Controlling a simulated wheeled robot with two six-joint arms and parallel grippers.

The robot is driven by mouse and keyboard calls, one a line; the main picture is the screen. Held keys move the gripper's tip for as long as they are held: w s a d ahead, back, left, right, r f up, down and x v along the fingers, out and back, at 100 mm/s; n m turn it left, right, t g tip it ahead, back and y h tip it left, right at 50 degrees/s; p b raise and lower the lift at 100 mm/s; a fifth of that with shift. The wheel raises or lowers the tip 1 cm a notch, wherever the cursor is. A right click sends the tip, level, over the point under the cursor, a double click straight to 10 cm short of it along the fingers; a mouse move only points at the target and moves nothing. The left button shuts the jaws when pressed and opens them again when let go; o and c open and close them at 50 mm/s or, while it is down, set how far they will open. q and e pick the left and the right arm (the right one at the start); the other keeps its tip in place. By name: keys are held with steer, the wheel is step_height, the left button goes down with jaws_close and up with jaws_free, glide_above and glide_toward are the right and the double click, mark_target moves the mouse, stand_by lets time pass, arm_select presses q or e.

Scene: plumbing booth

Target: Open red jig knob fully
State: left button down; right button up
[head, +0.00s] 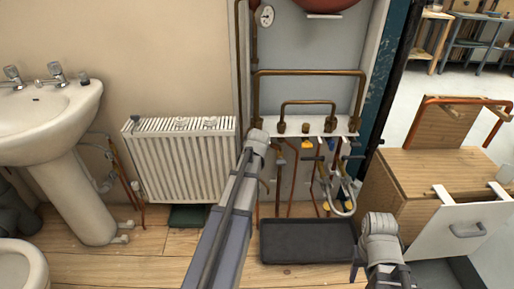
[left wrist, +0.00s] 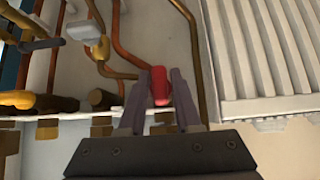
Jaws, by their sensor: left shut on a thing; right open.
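The red knob (left wrist: 161,86) shows between the two fingers of my left gripper (left wrist: 162,98) in the left wrist view. The fingers lie along both sides of it, closed on it. In the head view my left arm reaches up to the pipe panel's left side, and its wrist hides the red knob and the fingers. My right gripper (head: 368,266) is low at the right in the head view, open and away from the pipes.
Copper pipes (head: 310,73) and valves cross the panel right of the knob. A white radiator (head: 185,165) stands to the left. A black tray (head: 305,241) lies on the floor below. A wooden cabinet (head: 428,178) with an open drawer is at the right.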

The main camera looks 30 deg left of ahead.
stand_by(0.5)
arm_select(q)
steer(key=c, duration=0.8)
jaws_free()
steer(key=p+v, duration=0.5)
steer(key=v, duration=0.2)
steer(key=shift+s+d+r, duration=0.1)
steer(key=shift+s+r, duration=0.15)
